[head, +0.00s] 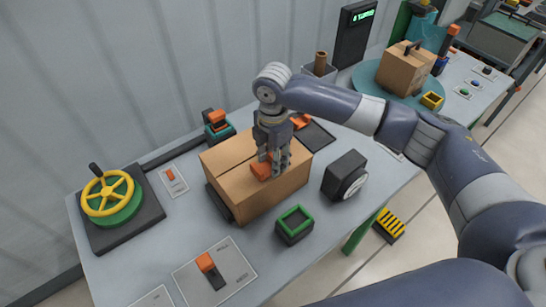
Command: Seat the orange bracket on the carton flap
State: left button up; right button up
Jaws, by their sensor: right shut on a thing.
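My right gripper (272,163) points down over a brown carton (254,190) on the grey table. It is shut on the orange bracket (261,169), which is at the top of the carton near the flap seam. The fingers hide part of the bracket, and I cannot tell whether it rests on the flap or is just above it. The carton flap (228,157) lies flat on the carton's top. My left gripper is not in view.
A yellow handwheel (108,193) stands at the left. A green-rimmed box (295,224) and a black round-faced device (345,176) stand close in front and right of the carton. An orange-handled lever (207,263) is at the front. Another carton (404,69) sits on a teal turntable (367,77).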

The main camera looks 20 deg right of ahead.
dwell(0.4)
jog(key=shift+p, duration=0.45)
jog(key=shift+f+p, duration=0.25)
jog(key=shift+p, duration=0.1)
dwell(0.5)
jog(key=shift+p, duration=0.35)
jog(key=shift+f, duration=0.2)
dwell(0.6)
jog(key=o, duration=1.1)
jog(key=shift+o, duration=0.2)
